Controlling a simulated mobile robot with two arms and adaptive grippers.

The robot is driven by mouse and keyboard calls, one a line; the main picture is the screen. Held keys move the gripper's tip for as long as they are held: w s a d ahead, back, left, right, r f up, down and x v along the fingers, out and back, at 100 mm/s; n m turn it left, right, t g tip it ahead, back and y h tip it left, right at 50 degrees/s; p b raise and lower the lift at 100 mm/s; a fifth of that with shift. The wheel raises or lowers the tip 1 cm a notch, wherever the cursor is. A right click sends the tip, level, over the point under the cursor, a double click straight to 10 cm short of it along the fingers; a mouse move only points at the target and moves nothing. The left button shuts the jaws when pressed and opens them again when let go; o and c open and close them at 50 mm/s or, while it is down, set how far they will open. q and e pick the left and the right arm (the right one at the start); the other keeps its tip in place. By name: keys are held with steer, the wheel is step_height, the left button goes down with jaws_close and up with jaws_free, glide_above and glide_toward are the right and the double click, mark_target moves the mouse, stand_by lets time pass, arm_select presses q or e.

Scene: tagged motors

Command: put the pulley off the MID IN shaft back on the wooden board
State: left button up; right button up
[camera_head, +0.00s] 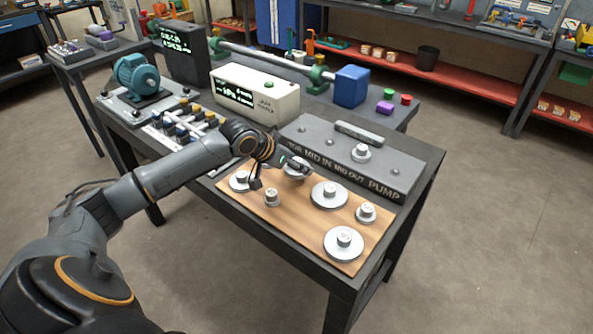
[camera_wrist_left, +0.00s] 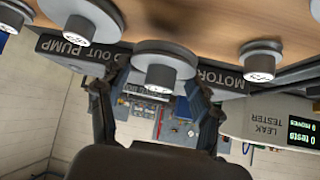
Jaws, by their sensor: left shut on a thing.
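My left gripper (camera_head: 296,164) is shut on a silver pulley (camera_head: 297,174) at the back edge of the wooden board (camera_head: 300,222). In the left wrist view the held pulley (camera_wrist_left: 160,58) sits between the two fingers of my left gripper (camera_wrist_left: 158,95). I cannot tell whether it touches the board. Several other pulleys of different sizes stand on the board, including a large one (camera_head: 329,195) and a small one (camera_head: 272,198). The grey shaft block (camera_head: 320,150) stands behind, its front label partly hidden.
The white leak tester (camera_head: 255,93) stands behind the board's left end. A teal motor (camera_head: 138,78) and a valve manifold (camera_head: 190,125) are at the left of the table. A blue block (camera_head: 351,86) and coloured buttons are at the back.

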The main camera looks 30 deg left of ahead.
mark_target(291, 169)
arm_select(q)
steer(key=shift+w+f, duration=0.2)
steer(key=shift+f, duration=0.15)
step_height(291, 169, down, 2)
steer(key=shift+f+p, duration=0.25)
steer(key=shift+p, duration=0.05)
steer(key=shift+f, duration=0.15)
arm_select(e)
steer(key=shift+a+r, duration=0.2)
steer(key=shift+a, duration=0.3)
arm_select(q)
steer(key=shift+f, duration=0.1)
steer(key=o, duration=1.3)
steer(key=shift+f, duration=0.1)
steer(key=shift+c, duration=0.2)
arm_select(e)
steer(key=shift+d, duration=0.1)
steer(key=shift+d, duration=0.15)
